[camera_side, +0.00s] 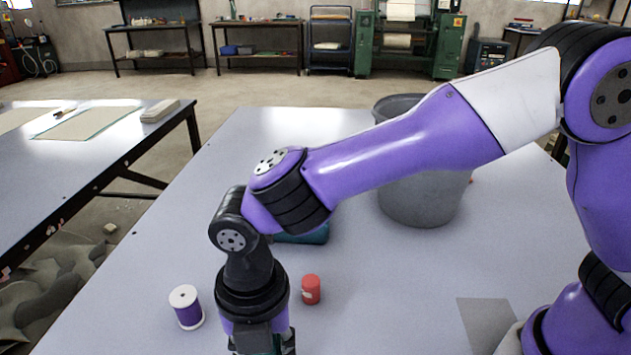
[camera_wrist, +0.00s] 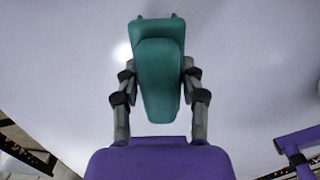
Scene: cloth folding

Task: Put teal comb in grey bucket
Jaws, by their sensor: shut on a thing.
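The teal comb (camera_wrist: 160,85) is between the two fingers of my gripper (camera_wrist: 158,74) in the wrist view, and the fingers are shut on it. In the side view the gripper is at the bottom edge and its fingertips are cut off. Only a little teal shows there. The grey bucket (camera_side: 420,200) stands upright on the table at the right of centre, behind my arm, well apart from the gripper. My forearm hides part of its rim and wall, and its inside is hidden.
A purple thread spool (camera_side: 187,307) stands left of my gripper and a small red container (camera_side: 311,289) right of it. Another teal object (camera_side: 305,234) lies behind my wrist, partly hidden. A grey patch (camera_side: 488,322) lies at the lower right. The table (camera_side: 385,290) is clear between container and bucket.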

